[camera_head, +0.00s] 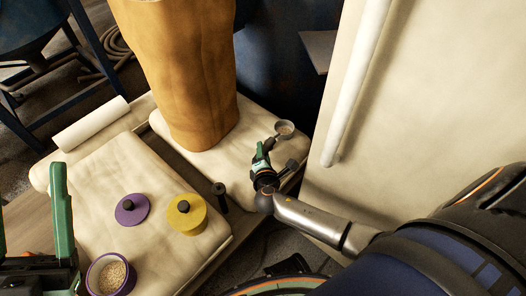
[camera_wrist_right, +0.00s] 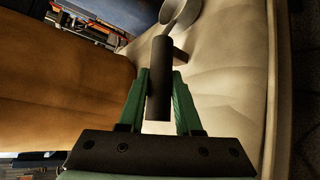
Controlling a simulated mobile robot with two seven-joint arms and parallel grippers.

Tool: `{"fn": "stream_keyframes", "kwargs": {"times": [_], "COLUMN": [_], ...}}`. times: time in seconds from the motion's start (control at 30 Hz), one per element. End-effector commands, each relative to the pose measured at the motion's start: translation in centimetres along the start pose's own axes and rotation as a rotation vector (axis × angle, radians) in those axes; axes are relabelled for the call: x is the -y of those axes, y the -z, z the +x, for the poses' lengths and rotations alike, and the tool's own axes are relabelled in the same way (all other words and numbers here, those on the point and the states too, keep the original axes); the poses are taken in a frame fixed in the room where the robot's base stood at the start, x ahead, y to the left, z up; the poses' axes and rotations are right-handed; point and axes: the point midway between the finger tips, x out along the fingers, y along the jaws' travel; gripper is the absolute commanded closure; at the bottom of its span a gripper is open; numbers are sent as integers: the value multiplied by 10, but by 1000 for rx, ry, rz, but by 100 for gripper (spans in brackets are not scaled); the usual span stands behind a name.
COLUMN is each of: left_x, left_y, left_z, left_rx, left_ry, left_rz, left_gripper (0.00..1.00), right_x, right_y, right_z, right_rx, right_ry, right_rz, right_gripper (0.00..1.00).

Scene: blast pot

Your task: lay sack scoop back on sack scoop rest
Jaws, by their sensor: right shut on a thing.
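The sack scoop shows its round grey cup (camera_head: 285,129) beyond my right gripper (camera_head: 263,152) in the head view. In the right wrist view its dark handle (camera_wrist_right: 159,75) stands between the green fingers of my right gripper (camera_wrist_right: 160,85), which is shut on it. The cup (camera_wrist_right: 182,12) is at the top of that view, over the pale padded surface. A small dark block (camera_head: 292,164), possibly the sack scoop rest, is right of the gripper; part of a block also shows behind the handle (camera_wrist_right: 180,57). My left gripper (camera_head: 30,215) is open and empty at the left edge.
A tall tan sack (camera_head: 180,75) stands left of my right gripper. A purple lid (camera_head: 131,209), yellow lidded pot (camera_head: 186,214), purple-rimmed pot of grains (camera_head: 110,275) and dark upright peg (camera_head: 219,196) are at the front left. A pale wall panel (camera_head: 430,120) bounds the right.

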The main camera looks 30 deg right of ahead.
Motion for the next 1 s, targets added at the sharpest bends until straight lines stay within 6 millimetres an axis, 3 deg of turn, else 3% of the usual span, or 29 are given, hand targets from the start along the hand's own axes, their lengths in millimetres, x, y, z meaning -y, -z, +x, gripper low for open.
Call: {"fn": "stream_keyframes", "kwargs": {"times": [0.23,0.27,0.53,1.0], "left_x": [-1,-1,-1,-1], "left_y": [-3,-2,-2,-1], "left_z": [-3,-2,-2,0], "left_rx": [0,0,0,3], "left_ry": [0,0,0,-4], "left_rz": [-1,-1,0,4], "left_gripper": [35,35,35,35], "right_x": [3,2,3,1], "right_y": [2,2,2,-2], "right_z": [2,2,1,2], "right_rx": [0,0,0,0], "right_ry": [-1,-1,0,0], "right_rz": [0,0,0,0], "right_gripper": [100,64,33,32]}}
